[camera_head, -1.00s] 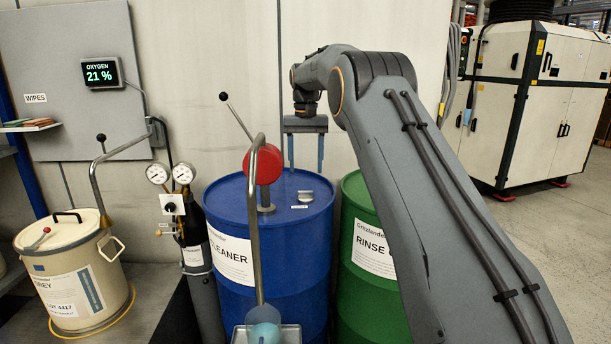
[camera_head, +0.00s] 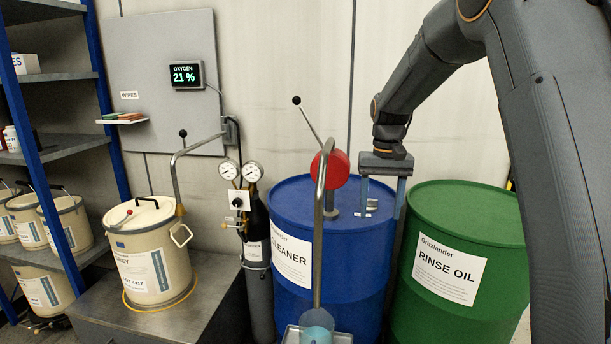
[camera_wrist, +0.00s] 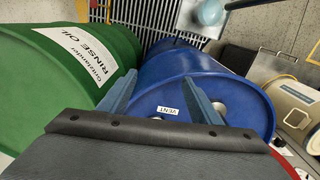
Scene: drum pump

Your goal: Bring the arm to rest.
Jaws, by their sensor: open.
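My gripper (camera_head: 383,205) is open and empty, pointing down over the right side of the blue drum labelled CLEANER (camera_head: 290,262). Its two blue fingers stand apart, and nothing shows between them in the wrist view (camera_wrist: 160,95). Behind the fingers in the head view, a small metal fitting (camera_head: 371,207) sits on the drum top. The wrist view shows a VENT label (camera_wrist: 168,111) on the drum top between the fingers. My arm reaches in from the upper right. I cannot tell whether the fingertips touch the drum.
A hand pump with a red head (camera_head: 331,170) rises from the blue drum, its lever slanting up. The green RINSE OIL drum (camera_head: 470,215) stands right of it. Left are gauges (camera_head: 240,172), a beige pail (camera_head: 140,250) on a bench, and a shelf (camera_head: 40,70).

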